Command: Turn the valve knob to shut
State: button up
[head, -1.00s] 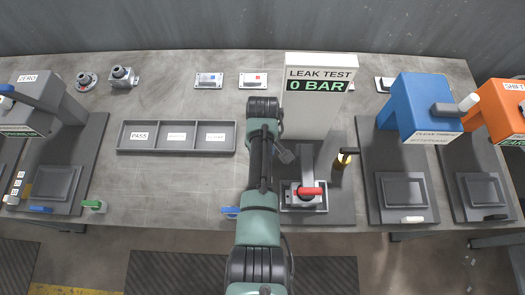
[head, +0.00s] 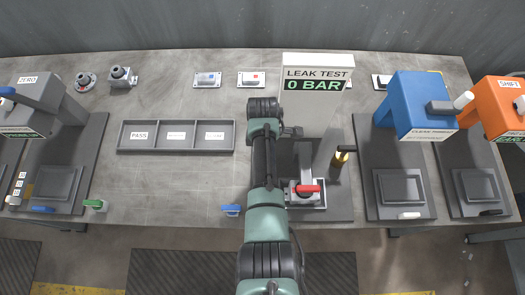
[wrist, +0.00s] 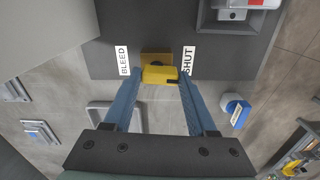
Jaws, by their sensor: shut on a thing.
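The yellow valve knob (wrist: 160,75) sits in the wrist view between a BLEED label (wrist: 124,61) on the left and a SHUT label (wrist: 188,60) on the right. A dark mark shows on its right end, on the SHUT side. My gripper (wrist: 160,80) is shut on the knob, with one blue finger on each side. In the head view my arm hides the knob and fingertips. The leak test machine (head: 318,68) reads 0 BAR on its display.
A blue-handled part (head: 231,210) lies near the table's front edge. A divided tray (head: 175,151) is at left.

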jog(key=shift+w+r+n, duration=0.1)
jog(key=shift+n, duration=0.5)
jog(key=o, duration=1.4)
jog(key=shift+c, duration=0.2)
notch_tip(320, 180, up, 13)
